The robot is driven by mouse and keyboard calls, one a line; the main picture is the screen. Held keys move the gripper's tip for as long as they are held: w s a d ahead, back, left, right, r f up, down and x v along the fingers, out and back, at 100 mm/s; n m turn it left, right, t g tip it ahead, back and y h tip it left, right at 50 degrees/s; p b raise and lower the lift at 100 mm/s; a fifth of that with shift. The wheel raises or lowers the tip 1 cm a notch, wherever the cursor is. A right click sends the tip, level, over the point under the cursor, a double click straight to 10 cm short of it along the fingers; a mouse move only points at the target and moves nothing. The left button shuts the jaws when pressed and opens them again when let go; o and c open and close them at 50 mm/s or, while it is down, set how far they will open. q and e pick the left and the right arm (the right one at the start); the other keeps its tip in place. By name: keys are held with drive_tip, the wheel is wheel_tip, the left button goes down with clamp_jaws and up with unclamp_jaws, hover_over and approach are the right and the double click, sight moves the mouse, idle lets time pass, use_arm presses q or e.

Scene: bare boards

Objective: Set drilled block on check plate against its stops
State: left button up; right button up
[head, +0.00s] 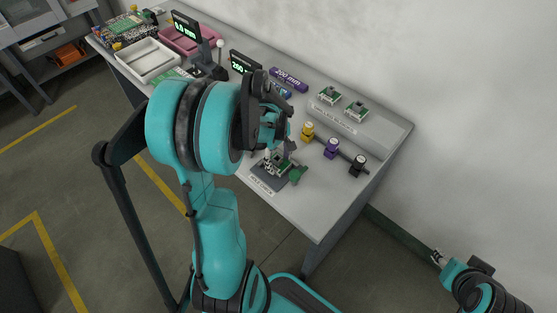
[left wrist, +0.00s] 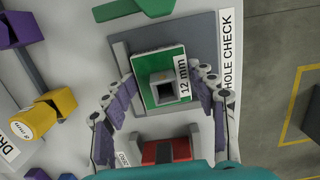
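The drilled block (left wrist: 158,78) is a green square with a raised grey holed boss and a "12 mm" label. It lies over the grey check plate (left wrist: 204,34), marked "HOLE CHECK", slightly turned against the plate's edges. I cannot tell whether the block touches the stops. My right gripper (head: 438,258) is off the table at lower right, too small to judge.
Yellow (head: 307,130), purple (head: 332,147) and black (head: 358,164) gauges stand in a rack right of the plate. A red and grey object (left wrist: 166,151) is close below the block in the wrist view.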

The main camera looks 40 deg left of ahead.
use_arm(q)
drive_tip(key=o, duration=0.5)
drive_tip(key=shift+s+f, duration=0.2)
drive_tip(key=shift+f, duration=0.15)
drive_tip(key=shift+o, duration=0.2)
drive_tip(key=shift+r, duration=0.1)
drive_tip(key=shift+w, duration=0.1)
